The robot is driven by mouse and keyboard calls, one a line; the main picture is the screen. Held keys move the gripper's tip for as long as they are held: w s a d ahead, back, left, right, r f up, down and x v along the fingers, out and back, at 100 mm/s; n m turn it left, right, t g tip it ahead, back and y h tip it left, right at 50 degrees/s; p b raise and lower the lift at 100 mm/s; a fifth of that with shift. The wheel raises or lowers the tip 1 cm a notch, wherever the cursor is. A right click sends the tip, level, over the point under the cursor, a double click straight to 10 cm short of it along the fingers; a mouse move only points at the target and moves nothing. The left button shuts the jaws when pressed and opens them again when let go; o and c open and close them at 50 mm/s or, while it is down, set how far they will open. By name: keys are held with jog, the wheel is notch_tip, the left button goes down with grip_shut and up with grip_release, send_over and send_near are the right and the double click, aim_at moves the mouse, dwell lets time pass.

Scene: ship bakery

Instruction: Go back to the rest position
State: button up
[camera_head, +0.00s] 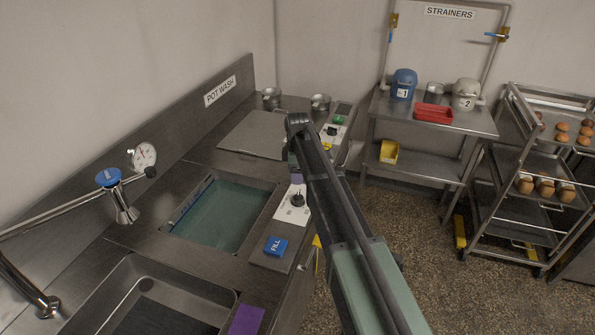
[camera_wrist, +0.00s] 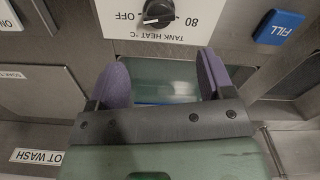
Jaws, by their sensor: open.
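My gripper (camera_wrist: 163,85) shows in the wrist view with its two purple fingers apart and nothing between them. Beyond the fingers is a control panel with a black tank heat knob (camera_wrist: 158,12), marked OFF and 80, and a blue FILL button (camera_wrist: 279,27). In the head view my arm reaches from the lower right toward the counter, and its end hides most of my gripper. The tank heat knob (camera_head: 297,200) and the FILL button (camera_head: 276,246) sit along the counter's front edge, close to the arm.
A tank of green water (camera_head: 222,215) lies left of the arm, with an empty-looking sink (camera_head: 150,300) nearer. A strainer table (camera_head: 435,165) and a rack of buns (camera_head: 525,190) stand at the right. The floor between is clear.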

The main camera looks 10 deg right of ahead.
jog(key=shift+f, duration=0.1)
dwell(0.3)
jog(key=s+m+b, duration=0.1)
jog(key=s+m, duration=1.4)
jog(key=s, duration=1.6)
jog(key=shift+s+f, duration=0.15)
jog(key=shift+f, duration=0.25)
